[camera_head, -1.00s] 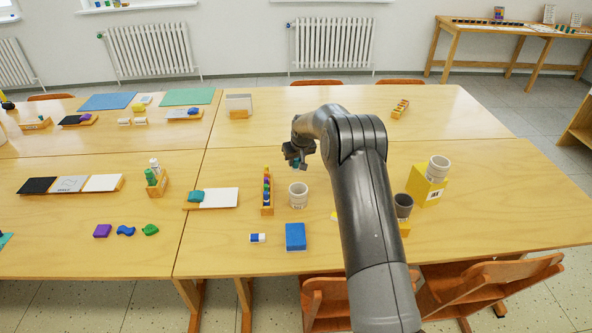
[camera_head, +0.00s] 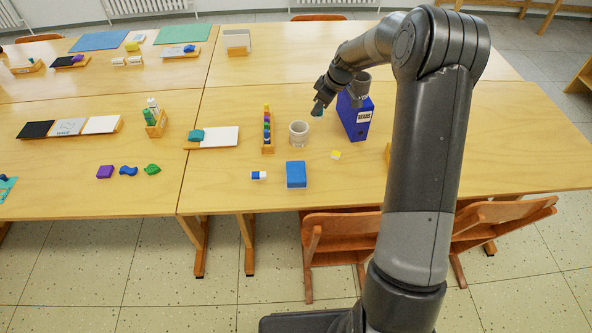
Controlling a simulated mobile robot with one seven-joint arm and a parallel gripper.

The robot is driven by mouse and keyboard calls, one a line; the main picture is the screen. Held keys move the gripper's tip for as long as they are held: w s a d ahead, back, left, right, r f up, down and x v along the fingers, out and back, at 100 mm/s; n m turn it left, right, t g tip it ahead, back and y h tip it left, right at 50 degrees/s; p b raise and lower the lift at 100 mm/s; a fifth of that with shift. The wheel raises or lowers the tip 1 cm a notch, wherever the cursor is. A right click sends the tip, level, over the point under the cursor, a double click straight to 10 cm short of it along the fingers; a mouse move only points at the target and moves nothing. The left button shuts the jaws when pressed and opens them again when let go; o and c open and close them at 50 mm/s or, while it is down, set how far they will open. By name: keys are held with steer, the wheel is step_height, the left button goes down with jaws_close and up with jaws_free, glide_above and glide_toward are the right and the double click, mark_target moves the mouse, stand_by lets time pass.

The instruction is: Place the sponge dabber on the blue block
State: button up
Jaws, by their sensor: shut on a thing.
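My gripper (camera_head: 320,102) is above the table, left of the blue box. It is shut on a small teal piece (camera_head: 317,112), which I take for the sponge dabber; the fingers hide most of it. The blue block (camera_head: 296,175) lies flat near the table's front edge. Its top is bare. The gripper is beyond the block and slightly to its right, clear of it.
A pale cup (camera_head: 299,134) stands between gripper and block. A rack of coloured pieces (camera_head: 267,132) is left of it. A blue-white eraser (camera_head: 258,175) and yellow piece (camera_head: 335,155) flank the block.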

steer(key=s+d+r+n+g, duration=0.1)
steer(key=s+r+n+g, duration=0.1)
steer(key=s+n, duration=0.55)
steer(key=s+d+r+n+g, duration=0.15)
steer(key=s+n, duration=0.25)
steer(key=s, duration=0.7)
glide_above(291, 173)
steer(key=d, duration=0.2)
steer(key=shift+g, duration=0.45)
steer(key=f, duration=0.7)
steer(key=shift+w+a+f, duration=0.15)
steer(key=shift+w+f, duration=0.05)
steer(key=shift+w, duration=0.15)
steer(key=shift+f, duration=2.05)
steer(key=o, duration=0.9)
steer(key=shift+f, duration=0.1)
steer(key=shift+o, duration=0.2)
